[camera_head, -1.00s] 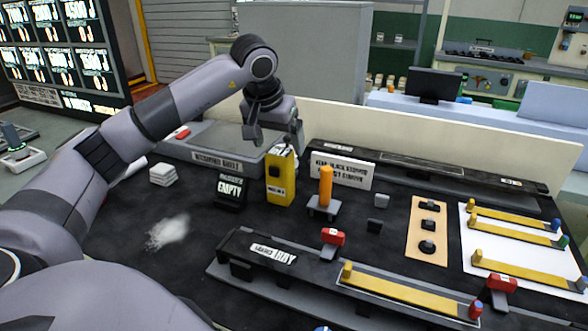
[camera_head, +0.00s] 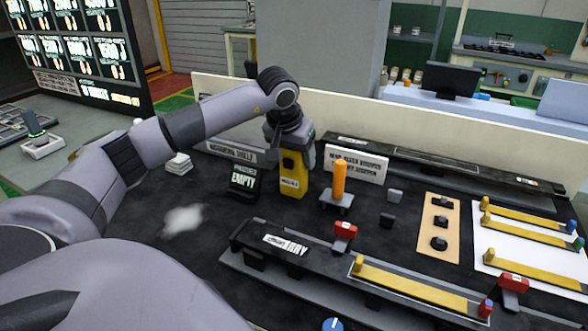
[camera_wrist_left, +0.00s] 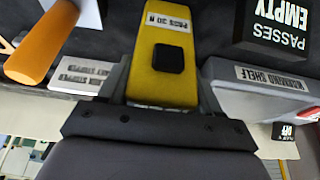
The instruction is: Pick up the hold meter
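The hold meter is a yellow upright box (camera_head: 293,178) with a dark square on its face and a small label, standing on the dark table in the head view. In the left wrist view the yellow box (camera_wrist_left: 162,62) lies between the two fingers of my left gripper (camera_wrist_left: 162,88), its label reading "PASS 30 N". One finger is close along each side of it; I cannot tell whether they press on it. In the head view my left gripper (camera_head: 291,152) is over the meter's top, its fingertips largely hidden. My right gripper is not in view.
A black "EMPTY" sign (camera_head: 243,180) stands close left of the meter. An orange-handled tool (camera_head: 339,180) and a white sign (camera_head: 357,166) stand close right. A long black rail (camera_head: 275,240) with a red clip (camera_head: 344,231) lies in front. A low wall backs the table.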

